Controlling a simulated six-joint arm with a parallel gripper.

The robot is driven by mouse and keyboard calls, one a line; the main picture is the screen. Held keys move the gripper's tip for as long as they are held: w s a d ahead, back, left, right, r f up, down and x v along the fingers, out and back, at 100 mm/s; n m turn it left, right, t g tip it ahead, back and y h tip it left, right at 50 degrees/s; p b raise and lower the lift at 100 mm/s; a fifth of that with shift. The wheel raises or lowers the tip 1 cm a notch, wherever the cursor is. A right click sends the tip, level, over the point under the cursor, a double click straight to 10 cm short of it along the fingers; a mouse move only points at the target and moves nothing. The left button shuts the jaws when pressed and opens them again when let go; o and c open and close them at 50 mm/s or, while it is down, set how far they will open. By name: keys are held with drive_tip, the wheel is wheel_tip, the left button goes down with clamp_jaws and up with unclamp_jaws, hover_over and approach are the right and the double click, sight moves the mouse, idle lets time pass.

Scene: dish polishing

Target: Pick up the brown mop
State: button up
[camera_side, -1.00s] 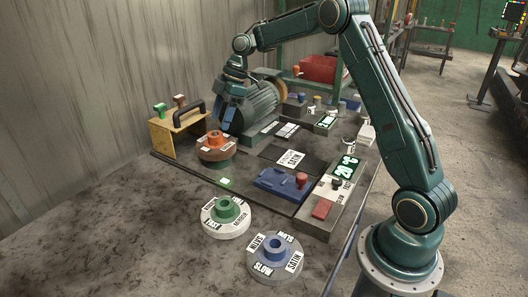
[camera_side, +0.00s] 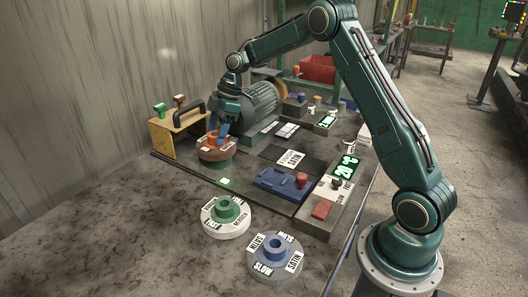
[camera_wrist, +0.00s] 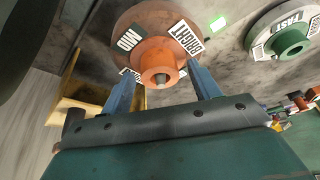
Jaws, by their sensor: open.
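The brown mop (camera_side: 214,158) is a round brown disc with an orange hub, lying flat on the bench at the front left of the dark work panel. It also shows in the wrist view (camera_wrist: 150,14), with labels such as BRIGHT and MID on its face. My gripper (camera_side: 219,132) is right above the mop, pointing down at its hub. In the wrist view my two blue fingers (camera_wrist: 160,72) stand apart, one on either side of the orange hub. They hold nothing. I cannot tell whether the fingertips touch the mop.
A white mop with a green hub (camera_side: 225,216) and one with a blue hub (camera_side: 275,257) lie nearer the front. A yellow stand (camera_side: 165,138) is close on the left. A green motor (camera_side: 250,102) stands behind my gripper. The front left bench is clear.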

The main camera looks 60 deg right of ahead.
clamp_jaws()
drive_tip(key=shift+r, duration=0.15)
wheel_tip(320, 180, up, 10)
idle(0.8)
idle(0.4)
